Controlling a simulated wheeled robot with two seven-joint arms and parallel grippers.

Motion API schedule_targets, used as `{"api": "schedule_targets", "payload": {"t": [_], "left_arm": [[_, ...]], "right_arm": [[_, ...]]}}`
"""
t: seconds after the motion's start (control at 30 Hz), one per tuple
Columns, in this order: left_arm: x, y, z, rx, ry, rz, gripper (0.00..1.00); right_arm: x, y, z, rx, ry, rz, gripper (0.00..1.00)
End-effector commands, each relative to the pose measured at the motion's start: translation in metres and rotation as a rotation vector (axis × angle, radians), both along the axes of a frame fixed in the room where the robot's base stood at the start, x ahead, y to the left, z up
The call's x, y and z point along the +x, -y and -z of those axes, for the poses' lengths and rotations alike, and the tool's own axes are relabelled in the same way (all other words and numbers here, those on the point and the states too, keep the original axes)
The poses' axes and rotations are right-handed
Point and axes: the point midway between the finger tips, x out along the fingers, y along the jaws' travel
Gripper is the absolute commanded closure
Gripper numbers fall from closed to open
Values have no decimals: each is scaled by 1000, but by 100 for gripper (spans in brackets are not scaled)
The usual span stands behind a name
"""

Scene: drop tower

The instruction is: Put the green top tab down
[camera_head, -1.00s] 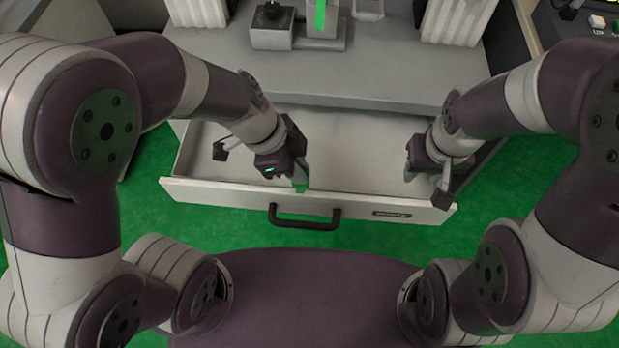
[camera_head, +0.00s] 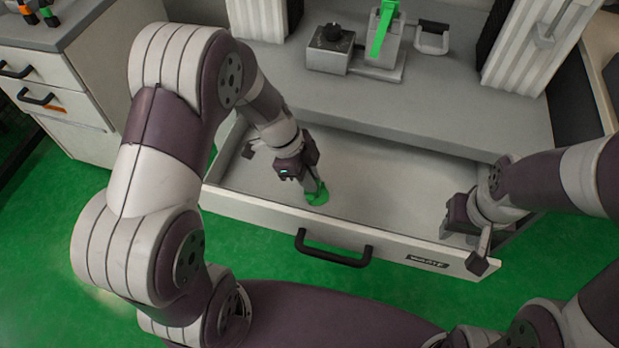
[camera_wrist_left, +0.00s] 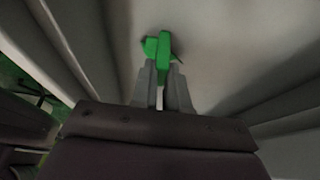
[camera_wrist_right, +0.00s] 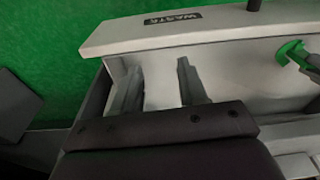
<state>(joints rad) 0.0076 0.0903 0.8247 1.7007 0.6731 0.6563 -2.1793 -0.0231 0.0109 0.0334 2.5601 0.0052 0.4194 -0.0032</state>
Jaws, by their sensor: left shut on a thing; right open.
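The green top tab (camera_head: 318,195) is at the tips of my left gripper (camera_head: 314,188), inside the open drawer labelled WASTE. In the left wrist view the green tab (camera_wrist_left: 163,48) sits between the two grey fingertips (camera_wrist_left: 164,72), which are shut on it. It is low over the drawer floor; I cannot tell whether it touches. The tab also shows at the right of the right wrist view (camera_wrist_right: 291,53). My right gripper (camera_wrist_right: 155,80) is open and empty near the right end of the drawer.
The drawer front (camera_head: 285,221) has a black handle (camera_head: 333,249). On the worktop (camera_head: 440,110) above stand a small grey device with a black knob (camera_head: 331,35) and a block with a green strip (camera_head: 381,30). The drawer floor between the grippers is clear.

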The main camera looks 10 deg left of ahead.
Motion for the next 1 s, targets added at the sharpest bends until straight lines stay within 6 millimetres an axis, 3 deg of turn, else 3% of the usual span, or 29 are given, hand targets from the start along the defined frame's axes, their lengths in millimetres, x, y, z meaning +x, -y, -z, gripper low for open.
{"api": "schedule_targets", "payload": {"t": [0.23, 0.27, 0.3, 0.33, 0.57, 0.7, 1.0], "left_arm": [[0, 0, 4, 0, 0, 0, 100], [0, 0, 2, 0, 0, 0, 80], [0, 0, 2, 0, -1, 0, 67], [0, 0, 2, 0, -1, 0, 61], [0, 0, 2, 0, -1, 0, 61], [0, -2, -10, 0, 1, 0, 61], [1, -31, -83, 0, 2, -3, 61]], "right_arm": [[0, 0, 5, 0, 0, 0, 57], [0, 0, 4, 0, 0, 0, 57], [0, 0, 3, 0, 0, 0, 57], [0, 0, 3, 0, 0, 0, 57], [0, 0, 3, 0, 0, 0, 57], [0, 0, -6, 0, 0, 0, 57], [0, 0, -34, 0, 1, 0, 57]]}}
